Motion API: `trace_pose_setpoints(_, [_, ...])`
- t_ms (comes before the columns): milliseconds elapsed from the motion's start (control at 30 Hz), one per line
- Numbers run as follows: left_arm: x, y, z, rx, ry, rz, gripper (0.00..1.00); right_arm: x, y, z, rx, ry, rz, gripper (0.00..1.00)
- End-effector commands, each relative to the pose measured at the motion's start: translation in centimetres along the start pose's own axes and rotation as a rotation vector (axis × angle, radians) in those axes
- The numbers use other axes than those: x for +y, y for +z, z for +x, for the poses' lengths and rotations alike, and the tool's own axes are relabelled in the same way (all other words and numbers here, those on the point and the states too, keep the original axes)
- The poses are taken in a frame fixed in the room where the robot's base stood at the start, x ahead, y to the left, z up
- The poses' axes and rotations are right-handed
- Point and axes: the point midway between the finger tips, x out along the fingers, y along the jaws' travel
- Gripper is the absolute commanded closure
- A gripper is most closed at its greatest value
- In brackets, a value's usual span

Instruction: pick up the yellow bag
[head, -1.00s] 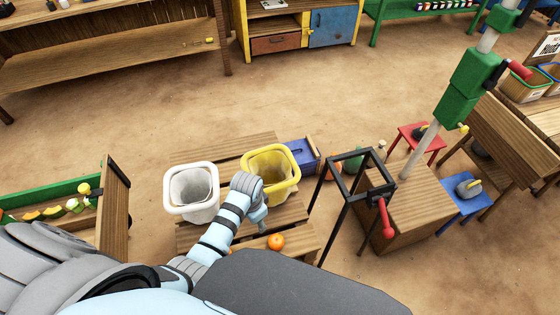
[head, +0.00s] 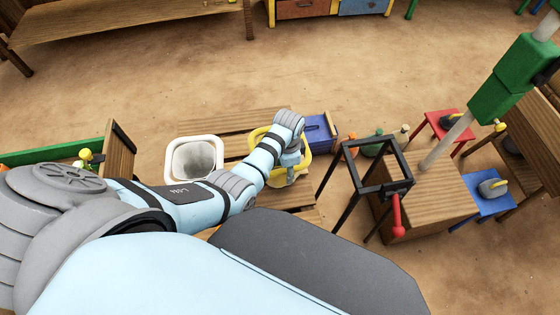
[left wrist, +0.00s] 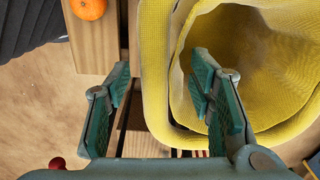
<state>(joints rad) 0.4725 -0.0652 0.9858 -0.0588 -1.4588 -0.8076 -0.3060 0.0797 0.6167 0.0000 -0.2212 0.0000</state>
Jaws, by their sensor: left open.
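The yellow bag (head: 304,168) stands on the slatted wooden table in the head view, partly hidden by my left arm. In the left wrist view the bag (left wrist: 156,60) has an open top, and its near wall runs between my fingers. My left gripper (left wrist: 163,88) is open. One finger is outside the bag and the other is over or inside its mouth. Whether either finger touches the wall I cannot tell. In the head view my left gripper (head: 290,160) is over the bag, its fingertips hard to see. My right gripper is not in view.
A white bin-like bag (head: 172,162) stands left of the yellow bag. A blue box (head: 318,130) is behind right. A black frame with a red handle (head: 397,215) stands to the right. An orange (left wrist: 88,8) lies on the table, left of the gripper in the wrist view.

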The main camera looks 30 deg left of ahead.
Motion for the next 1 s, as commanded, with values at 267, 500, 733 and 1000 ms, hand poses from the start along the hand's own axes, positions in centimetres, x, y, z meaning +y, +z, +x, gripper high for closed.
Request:
trace_pose_setpoints(267, [0.0,0.1,0.8,0.000,0.000,-0.001,0.54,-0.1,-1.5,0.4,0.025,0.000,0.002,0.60])
trace_pose_setpoints(500, [0.0,0.1,0.7,0.000,0.001,-0.001,0.93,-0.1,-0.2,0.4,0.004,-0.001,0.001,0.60])
trace_pose_setpoints(733, [0.1,0.0,0.8,0.001,0.001,-0.001,1.00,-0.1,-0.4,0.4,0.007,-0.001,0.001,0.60])
trace_pose_setpoints(1000, [0.1,0.0,0.2,0.001,0.002,-0.001,1.00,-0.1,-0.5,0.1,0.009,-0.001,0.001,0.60])
